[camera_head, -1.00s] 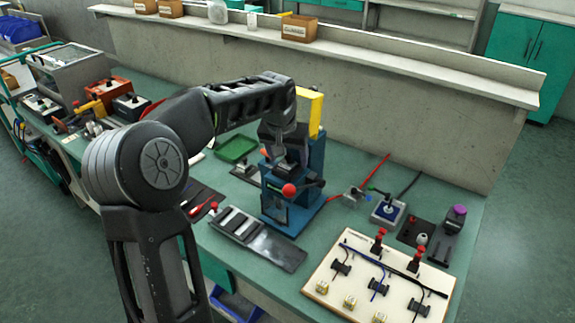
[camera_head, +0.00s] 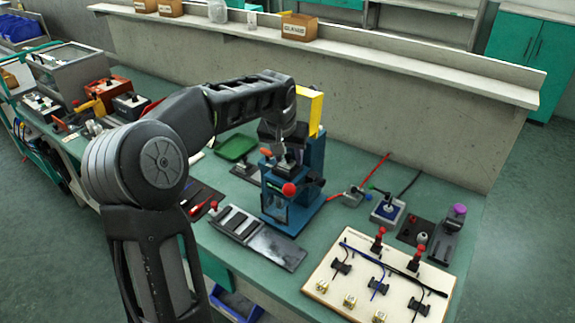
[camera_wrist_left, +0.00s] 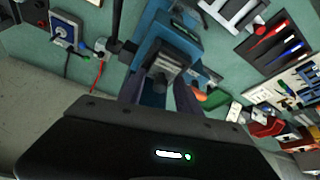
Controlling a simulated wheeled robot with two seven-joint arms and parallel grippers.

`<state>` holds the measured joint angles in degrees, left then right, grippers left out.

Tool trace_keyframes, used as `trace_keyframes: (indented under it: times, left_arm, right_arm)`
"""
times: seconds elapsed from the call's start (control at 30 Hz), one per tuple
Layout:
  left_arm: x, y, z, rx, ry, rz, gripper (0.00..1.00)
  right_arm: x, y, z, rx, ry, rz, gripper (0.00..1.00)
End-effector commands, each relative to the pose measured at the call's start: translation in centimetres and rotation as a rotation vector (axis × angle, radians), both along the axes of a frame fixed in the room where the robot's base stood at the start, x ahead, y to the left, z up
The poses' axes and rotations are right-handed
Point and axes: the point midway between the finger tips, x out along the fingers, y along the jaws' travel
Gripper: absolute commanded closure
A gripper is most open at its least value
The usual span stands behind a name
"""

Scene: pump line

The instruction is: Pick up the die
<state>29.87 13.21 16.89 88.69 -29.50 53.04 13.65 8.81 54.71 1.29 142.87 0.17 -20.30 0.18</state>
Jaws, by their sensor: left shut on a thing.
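My left gripper (camera_head: 286,158) reaches in from the left over the blue press (camera_head: 308,160) in the head view. In the left wrist view its two fingers (camera_wrist_left: 159,88) sit on either side of a dark grey block, the die (camera_wrist_left: 166,66), and are shut on it. In the head view the die (camera_head: 287,167) is small and partly covered by the gripper. The die is in front of the blue press body. I cannot tell whether it touches the press. My right gripper is not in view.
The press has a red-knobbed lever (camera_head: 289,189) close below the gripper and a yellow part (camera_head: 314,108) behind it. A dark slotted plate (camera_head: 258,237) lies in front. A cream wiring board (camera_head: 375,285) is at the right, and a green tray (camera_head: 236,147) is behind left.

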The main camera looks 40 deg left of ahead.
Motion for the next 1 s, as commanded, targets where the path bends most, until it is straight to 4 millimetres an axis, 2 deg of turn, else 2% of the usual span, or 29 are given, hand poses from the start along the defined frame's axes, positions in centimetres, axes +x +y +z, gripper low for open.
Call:
trace_keyframes:
  times: [0.03, 0.2, 0.77, 1.0]
  left_arm:
    - [0.0, 0.0, 0.0, 0.0, 0.0, 0.0, 0.87]
    - [0.0, 0.0, 0.0, 0.0, 0.0, 0.0, 1.0]
    - [0.0, 0.0, 0.4, 0.001, -0.002, 0.0, 1.0]
    - [0.1, 0.0, 2.5, 0.002, -0.005, -0.001, 1.0]
  right_arm:
    - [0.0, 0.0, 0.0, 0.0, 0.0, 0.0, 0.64]
    - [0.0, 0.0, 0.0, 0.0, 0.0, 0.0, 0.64]
    - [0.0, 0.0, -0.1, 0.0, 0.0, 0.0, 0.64]
    - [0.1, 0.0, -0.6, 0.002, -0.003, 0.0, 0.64]
